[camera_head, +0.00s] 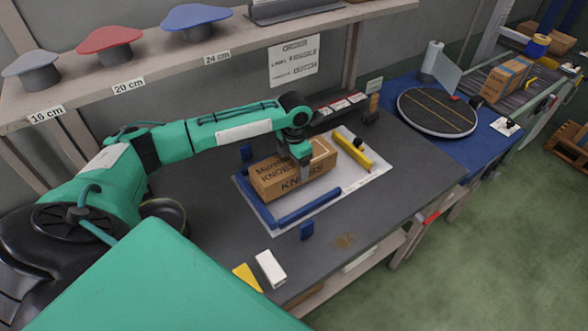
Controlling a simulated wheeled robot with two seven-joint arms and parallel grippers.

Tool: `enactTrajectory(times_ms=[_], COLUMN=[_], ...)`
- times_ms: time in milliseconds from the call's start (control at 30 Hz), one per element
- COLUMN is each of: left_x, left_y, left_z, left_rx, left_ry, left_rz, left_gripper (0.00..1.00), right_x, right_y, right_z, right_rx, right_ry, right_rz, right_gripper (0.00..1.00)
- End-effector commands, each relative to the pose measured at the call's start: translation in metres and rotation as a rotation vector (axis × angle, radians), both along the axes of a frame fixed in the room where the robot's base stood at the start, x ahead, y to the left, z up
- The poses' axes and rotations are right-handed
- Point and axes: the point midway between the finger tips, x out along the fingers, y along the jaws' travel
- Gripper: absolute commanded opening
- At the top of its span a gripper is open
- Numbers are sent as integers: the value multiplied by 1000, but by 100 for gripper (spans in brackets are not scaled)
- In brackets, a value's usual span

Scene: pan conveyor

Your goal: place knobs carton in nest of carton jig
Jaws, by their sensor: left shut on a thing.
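The knobs carton (282,183) is a brown box with "KNOBS" printed on its top and side. It sits at the white carton jig (348,191), close to the jig's blue rails (308,206). I cannot tell whether its underside touches the board. My left gripper (303,163) reaches in from the left and is shut on the carton from above. The fingertips are partly hidden against the box. A yellow bar (352,149) lies along the jig's right side. My right gripper is not in view.
A white block (270,268) and a yellow piece (247,277) lie at the table's front edge. A round turntable (437,110) stands on the blue mat to the right. A shelf (150,66) with coloured lids runs above. Dark tabletop right of the jig is clear.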

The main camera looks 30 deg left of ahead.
Motion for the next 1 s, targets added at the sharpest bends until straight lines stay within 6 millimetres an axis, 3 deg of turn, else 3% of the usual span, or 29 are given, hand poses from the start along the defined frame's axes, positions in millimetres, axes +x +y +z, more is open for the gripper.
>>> enactTrajectory(times_ms=[200,567,600,667,1000], left_x=[0,0,-1,-1,0], left_y=[0,0,0,0,0], left_z=[-29,-34,-34,-34,-27], left_rx=[0,-1,-1,-1,0], left_ry=[2,1,1,1,0], left_rz=[1,0,0,0,0], left_gripper=[52,52,89,100,100], right_x=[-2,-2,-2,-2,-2], right_y=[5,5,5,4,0], right_z=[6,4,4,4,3], right_rx=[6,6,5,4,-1], right_ry=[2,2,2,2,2], right_rz=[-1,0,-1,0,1], right_gripper=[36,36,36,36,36])
